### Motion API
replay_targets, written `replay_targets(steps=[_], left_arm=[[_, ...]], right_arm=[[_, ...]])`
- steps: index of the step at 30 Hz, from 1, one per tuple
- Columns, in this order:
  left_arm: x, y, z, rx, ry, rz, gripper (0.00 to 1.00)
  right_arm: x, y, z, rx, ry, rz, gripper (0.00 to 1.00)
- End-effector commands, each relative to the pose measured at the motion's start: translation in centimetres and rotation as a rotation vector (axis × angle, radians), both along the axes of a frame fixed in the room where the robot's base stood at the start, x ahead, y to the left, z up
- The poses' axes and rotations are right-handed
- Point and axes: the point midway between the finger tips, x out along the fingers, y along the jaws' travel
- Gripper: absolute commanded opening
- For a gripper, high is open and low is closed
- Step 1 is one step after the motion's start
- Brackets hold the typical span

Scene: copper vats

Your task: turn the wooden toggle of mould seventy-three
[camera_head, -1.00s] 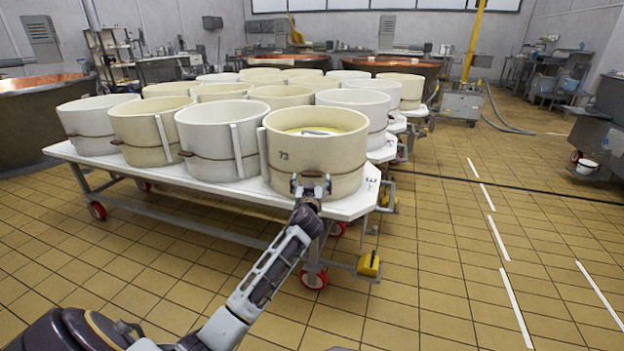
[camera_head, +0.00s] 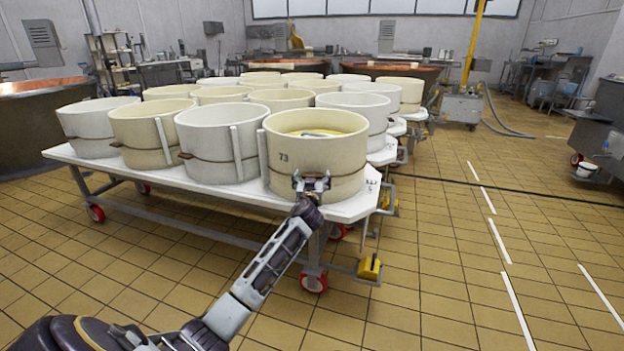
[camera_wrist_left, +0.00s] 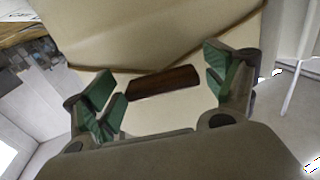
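Mould seventy-three (camera_head: 317,150) is the cream round tub marked 73 at the front right corner of the white table (camera_head: 225,189). Its wooden toggle (camera_wrist_left: 163,83) shows in the left wrist view as a dark brown bar, slightly tilted, on a cord around the tub wall. In the head view my left gripper (camera_head: 312,184) is in front of the tub's lower wall and largely covers the toggle. In the wrist view the green-padded fingers of this gripper (camera_wrist_left: 160,88) are spread apart, one on each side of the toggle, with gaps at both ends. My right gripper is out of view.
Several other moulds, such as a white tub (camera_head: 222,143) close on the left, crowd the wheeled table. A yellow pedal (camera_head: 369,268) sits low by the table's front corner. The tiled floor (camera_head: 450,250) to the right is clear.

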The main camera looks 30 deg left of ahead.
Motion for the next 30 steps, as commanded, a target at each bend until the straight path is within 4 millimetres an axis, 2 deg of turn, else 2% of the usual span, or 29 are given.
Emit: replay_targets(steps=[1, 6, 9, 20, 30], left_arm=[[0.0, 0.0, 0.0, 0.0, 0.0, 0.0, 0.74], [0.0, 0.0, 0.0, 0.0, 0.0, 0.0, 0.52], [0.0, 0.0, 0.0, 0.0, 0.0, 0.0, 0.43], [0.0, 0.0, 0.0, 0.037, 0.021, 0.0, 0.43], [0.0, 0.0, 0.1, 0.198, 0.111, 0.0, 0.43]], right_arm=[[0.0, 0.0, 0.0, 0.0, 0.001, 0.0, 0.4], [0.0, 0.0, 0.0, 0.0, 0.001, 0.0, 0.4], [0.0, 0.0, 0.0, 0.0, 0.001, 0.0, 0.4], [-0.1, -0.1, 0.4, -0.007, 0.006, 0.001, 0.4], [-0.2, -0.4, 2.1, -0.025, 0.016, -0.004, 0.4]])
